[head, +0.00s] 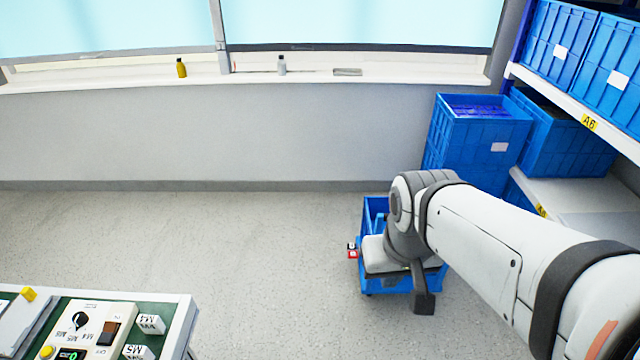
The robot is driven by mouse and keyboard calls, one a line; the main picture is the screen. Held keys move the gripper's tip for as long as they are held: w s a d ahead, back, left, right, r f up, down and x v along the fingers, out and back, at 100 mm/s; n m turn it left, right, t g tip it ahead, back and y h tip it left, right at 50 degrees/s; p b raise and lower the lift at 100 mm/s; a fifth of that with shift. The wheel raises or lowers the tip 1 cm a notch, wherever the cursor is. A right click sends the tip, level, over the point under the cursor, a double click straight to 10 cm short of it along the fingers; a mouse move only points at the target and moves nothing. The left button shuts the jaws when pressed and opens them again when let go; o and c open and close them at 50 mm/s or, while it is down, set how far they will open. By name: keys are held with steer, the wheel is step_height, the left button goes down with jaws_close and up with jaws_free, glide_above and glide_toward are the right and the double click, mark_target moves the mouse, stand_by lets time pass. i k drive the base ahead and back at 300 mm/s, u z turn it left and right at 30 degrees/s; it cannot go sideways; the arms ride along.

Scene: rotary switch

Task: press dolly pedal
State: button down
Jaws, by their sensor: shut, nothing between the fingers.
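A blue dolly (366,278) stands on the floor right of the middle, in front of the far wall. A small red and white part (352,252), likely the pedal, sticks out at its left side. My arm comes in from the right and hides much of the dolly. My gripper (423,302) points down over the dolly's front right part. It is shut and empty, and apart from the red part, to its right. I cannot tell whether it touches the dolly.
A shelf (575,112) with blue crates stands at the right, with a stacked blue crate (478,135) next to it. A workbench (170,305) with a switch panel is at the lower left. The floor (200,235) left of the dolly is clear.

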mark_target(352, 251)
steer(key=u, duration=0.4)
steer(key=i, duration=1.95)
steer(key=z, duration=0.6)
steer(key=k, duration=0.95)
steer(key=z, duration=0.15)
steer(key=i, duration=0.95)
steer(key=u, duration=0.05)
